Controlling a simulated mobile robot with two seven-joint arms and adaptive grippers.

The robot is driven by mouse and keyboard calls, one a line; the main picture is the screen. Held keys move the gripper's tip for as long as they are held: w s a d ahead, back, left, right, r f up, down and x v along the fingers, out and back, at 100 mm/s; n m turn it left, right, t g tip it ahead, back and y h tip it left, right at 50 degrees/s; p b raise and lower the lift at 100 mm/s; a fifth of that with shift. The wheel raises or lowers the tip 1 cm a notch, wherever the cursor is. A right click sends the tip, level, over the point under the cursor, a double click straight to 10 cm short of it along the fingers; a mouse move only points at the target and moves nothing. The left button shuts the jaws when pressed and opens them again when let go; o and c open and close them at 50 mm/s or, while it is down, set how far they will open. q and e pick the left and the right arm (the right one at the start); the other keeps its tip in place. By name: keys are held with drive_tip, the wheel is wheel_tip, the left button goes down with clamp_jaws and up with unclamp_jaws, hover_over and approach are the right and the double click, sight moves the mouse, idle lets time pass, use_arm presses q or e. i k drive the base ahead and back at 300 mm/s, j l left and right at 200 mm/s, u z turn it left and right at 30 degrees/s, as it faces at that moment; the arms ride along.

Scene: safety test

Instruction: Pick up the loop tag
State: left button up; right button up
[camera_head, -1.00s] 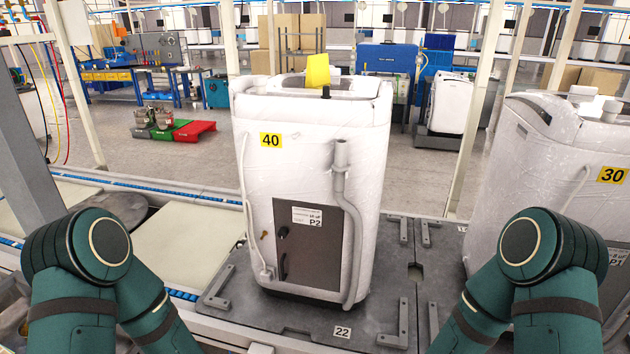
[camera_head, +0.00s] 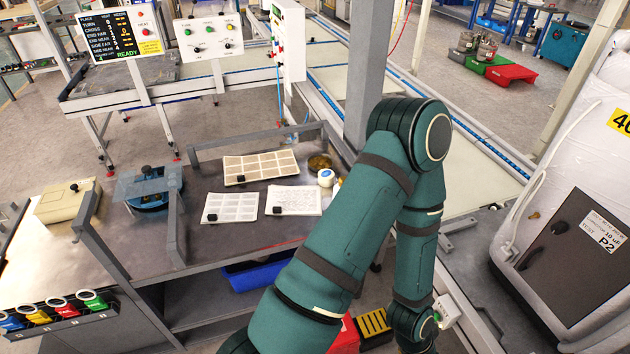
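I cannot single out the loop tag for certain. A row of blue, yellow, red and green pieces (camera_head: 60,310) with round, ring-like tops sits in a dark rack at the lower left; these are too small to identify as tags. White printed sheets (camera_head: 230,207) with black clips lie on the grey bench. My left arm crosses the middle of the view, between the bench and the white wrapped machine (camera_head: 592,165). Its gripper is below the picture edge or hidden, so no fingers show. My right gripper is out of view.
A blue bin (camera_head: 258,272) sits below.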

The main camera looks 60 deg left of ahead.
sight(39, 318)
drive_tip(key=u, duration=3.95)
drive_tip(key=i+j+u, duration=0.2)
drive_tip(key=i+j, duration=1.05)
